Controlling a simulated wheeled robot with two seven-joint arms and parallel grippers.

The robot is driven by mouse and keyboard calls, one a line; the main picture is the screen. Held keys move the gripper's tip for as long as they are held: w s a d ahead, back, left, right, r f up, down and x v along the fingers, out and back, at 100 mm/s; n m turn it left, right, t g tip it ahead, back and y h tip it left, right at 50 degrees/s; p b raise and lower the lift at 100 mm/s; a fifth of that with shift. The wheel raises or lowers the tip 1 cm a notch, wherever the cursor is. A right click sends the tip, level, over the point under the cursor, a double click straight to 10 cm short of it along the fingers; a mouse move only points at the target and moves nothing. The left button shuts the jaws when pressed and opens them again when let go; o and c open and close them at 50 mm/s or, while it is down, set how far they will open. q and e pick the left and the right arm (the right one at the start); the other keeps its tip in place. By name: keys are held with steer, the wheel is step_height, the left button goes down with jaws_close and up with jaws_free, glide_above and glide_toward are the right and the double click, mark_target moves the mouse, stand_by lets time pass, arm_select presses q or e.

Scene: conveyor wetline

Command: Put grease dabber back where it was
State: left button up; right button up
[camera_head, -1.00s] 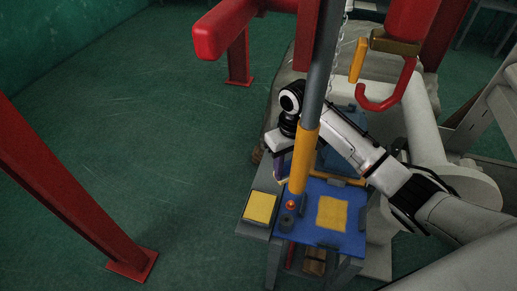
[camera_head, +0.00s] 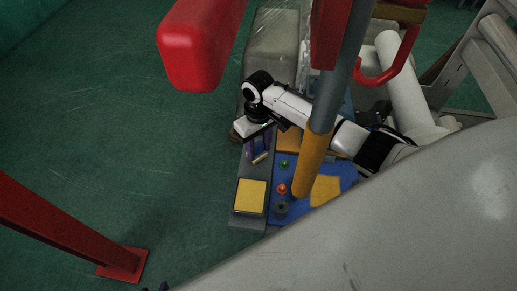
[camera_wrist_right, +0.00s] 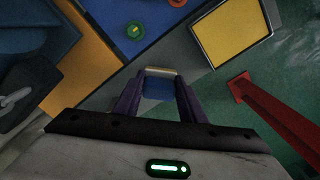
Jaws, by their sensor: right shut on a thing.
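My right gripper (camera_head: 259,157) has purple fingers and is over the bench edge, beyond the yellow pad in the head view. In the right wrist view the gripper (camera_wrist_right: 158,95) is shut on a small blue piece with a pale end strip, which I take to be the grease dabber (camera_wrist_right: 158,88). The dabber's pale end (camera_head: 261,159) shows below the fingers in the head view. I cannot tell whether it touches the surface below. Two small dark tips at the bottom edge of the head view may be my left gripper (camera_head: 155,288); too little shows.
A yellow pad in a grey tray (camera_head: 251,197) lies near the gripper. A blue board (camera_head: 293,214) carries a green button (camera_head: 285,164), a red button (camera_head: 282,188) and a yellow square (camera_head: 325,190). An orange-grey pole (camera_head: 318,150) and red beam (camera_head: 195,50) stand in front.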

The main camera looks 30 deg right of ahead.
mark_target(258, 146)
steer(key=shift+f, duration=0.4)
steer(key=shift+r, duration=0.1)
steer(key=shift+f, duration=0.2)
steer(key=o, duration=1)
steer(key=shift+c, duration=0.2)
steer(key=shift+r, duration=0.2)
arm_select(q)
steer(key=shift+w+a+r+p, duration=0.15)
steer(key=shift+a+r+p, duration=0.1)
steer(key=shift+r+p, duration=0.55)
arm_select(e)
step_height(258, 146, up, 12)
arm_select(q)
steer(key=shift+f, duration=0.2)
